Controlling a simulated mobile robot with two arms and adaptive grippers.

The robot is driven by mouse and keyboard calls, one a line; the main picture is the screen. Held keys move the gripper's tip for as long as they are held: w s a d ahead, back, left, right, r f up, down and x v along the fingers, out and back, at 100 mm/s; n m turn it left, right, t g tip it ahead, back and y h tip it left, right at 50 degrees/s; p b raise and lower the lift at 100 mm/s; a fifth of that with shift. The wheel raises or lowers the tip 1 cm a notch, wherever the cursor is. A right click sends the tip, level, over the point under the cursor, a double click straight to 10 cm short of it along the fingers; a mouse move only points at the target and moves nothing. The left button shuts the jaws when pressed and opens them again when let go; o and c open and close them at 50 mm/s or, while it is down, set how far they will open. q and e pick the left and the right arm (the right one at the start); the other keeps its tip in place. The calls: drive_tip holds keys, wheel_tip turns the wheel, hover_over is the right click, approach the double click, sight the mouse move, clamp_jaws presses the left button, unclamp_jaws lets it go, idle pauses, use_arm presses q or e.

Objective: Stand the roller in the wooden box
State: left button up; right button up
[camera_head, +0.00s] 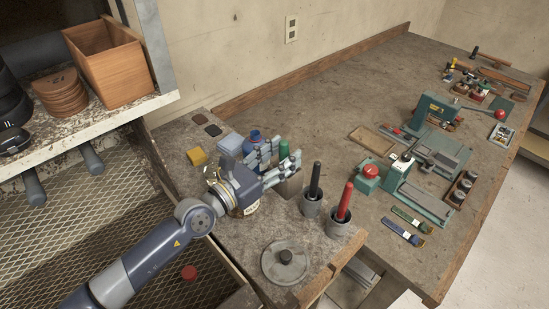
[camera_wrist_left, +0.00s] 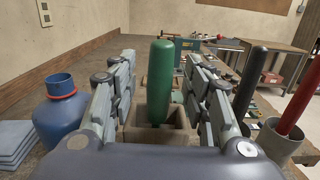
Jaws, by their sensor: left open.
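A green-handled tool (camera_head: 284,149), perhaps the roller, stands upright in a square grey-brown holder (camera_head: 291,187) on the bench. My left gripper (camera_head: 285,159) is open, with its fingers on either side of the green handle. In the left wrist view the green handle (camera_wrist_left: 160,80) rises between the two fingers, with visible gaps beside it. Its lower end is hidden inside the square holder (camera_wrist_left: 143,132). An orange-brown wooden box (camera_head: 118,75) stands on the shelf at the upper left, its inside partly visible. My right gripper is not in view.
A black handle (camera_head: 315,178) and a red handle (camera_head: 345,200) stand in grey cups to the right. A blue bottle (camera_wrist_left: 59,110) is close on the left. A round lidded item (camera_head: 285,262) sits near the front edge. Green machines (camera_head: 432,112) occupy the farther bench.

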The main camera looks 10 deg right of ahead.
use_arm(q)
drive_tip(key=v, duration=1.2)
drive_tip(key=shift+r, duration=0.1)
idle(0.5)
